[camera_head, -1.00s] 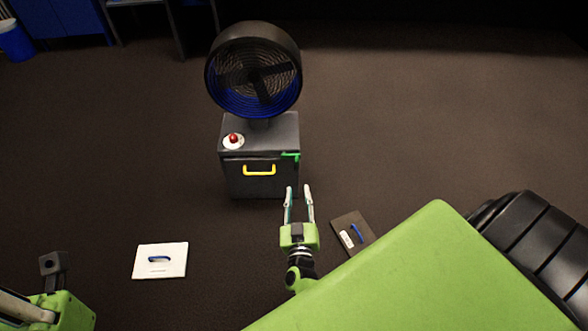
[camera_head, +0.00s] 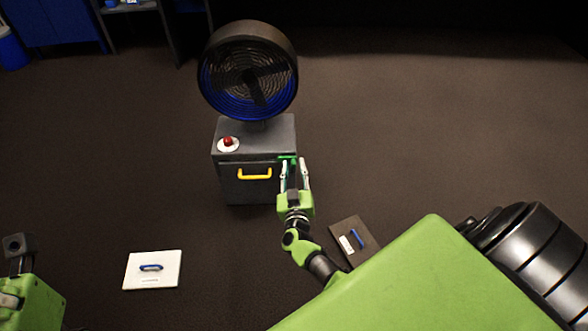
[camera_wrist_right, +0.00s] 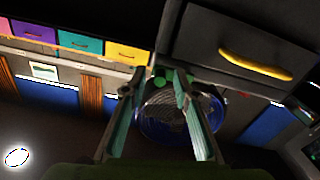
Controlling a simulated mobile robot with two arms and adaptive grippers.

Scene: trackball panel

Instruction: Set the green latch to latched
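The green latch (camera_head: 287,157) is a small green piece at the upper right corner of the grey box's front, beside the drawer with the yellow handle (camera_head: 255,175). My right gripper (camera_head: 294,163) is open, with its two fingertips up at the latch. In the right wrist view the latch (camera_wrist_right: 159,76) shows between the tips of the right gripper (camera_wrist_right: 158,80); I cannot tell whether they touch it. My left gripper (camera_head: 18,244) is at the left edge, far from the box, and its fingers cannot be made out.
The grey box (camera_head: 228,190) carries a round fan (camera_head: 248,72) and a red button (camera_head: 228,141). A white panel with a blue handle (camera_head: 151,268) is on the left, and a dark panel with a blue handle (camera_head: 356,236) is on the right.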

